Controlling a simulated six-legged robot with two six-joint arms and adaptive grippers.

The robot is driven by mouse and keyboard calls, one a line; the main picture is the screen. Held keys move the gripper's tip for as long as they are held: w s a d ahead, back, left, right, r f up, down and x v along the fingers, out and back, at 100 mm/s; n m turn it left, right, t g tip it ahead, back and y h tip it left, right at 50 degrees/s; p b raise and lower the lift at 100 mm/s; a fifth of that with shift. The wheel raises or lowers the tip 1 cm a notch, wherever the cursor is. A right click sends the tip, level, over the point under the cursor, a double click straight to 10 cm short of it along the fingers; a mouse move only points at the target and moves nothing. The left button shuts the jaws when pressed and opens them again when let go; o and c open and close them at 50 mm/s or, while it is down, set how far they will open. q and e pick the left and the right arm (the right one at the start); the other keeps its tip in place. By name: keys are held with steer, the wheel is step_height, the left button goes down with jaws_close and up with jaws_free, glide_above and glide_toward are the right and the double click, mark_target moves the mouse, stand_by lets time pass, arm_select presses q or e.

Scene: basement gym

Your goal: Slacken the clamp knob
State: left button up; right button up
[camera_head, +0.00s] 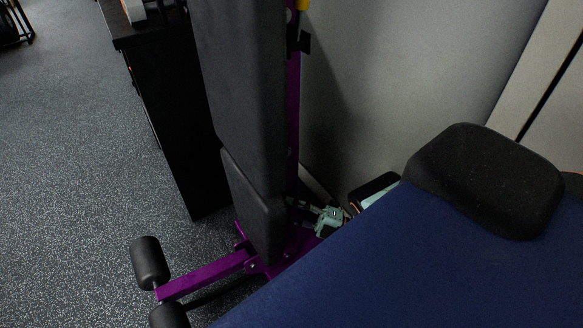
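A folded weight bench with dark pads (238,85) and a purple frame (205,276) stands upright in the middle of the head view. A small yellow part (302,5) sits high on its purple post, cut by the top edge. A small black block (304,42) is on the post just below it. I cannot tell whether either is the clamp knob. A pale green gripper (321,217), apparently my right one, is low beside the bench's base. Its fingers are small and dark, so its opening is unclear. My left gripper is not in view.
A large blue surface with a black rounded end fills the lower right; it may be mine. A black cabinet (165,110) stands behind the bench. A grey wall (400,80) closes off the back right. Speckled floor (75,170) is clear at left.

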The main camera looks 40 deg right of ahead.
stand_by(0.6)
steer(key=o, duration=1.1)
steer(key=shift+o, duration=0.2)
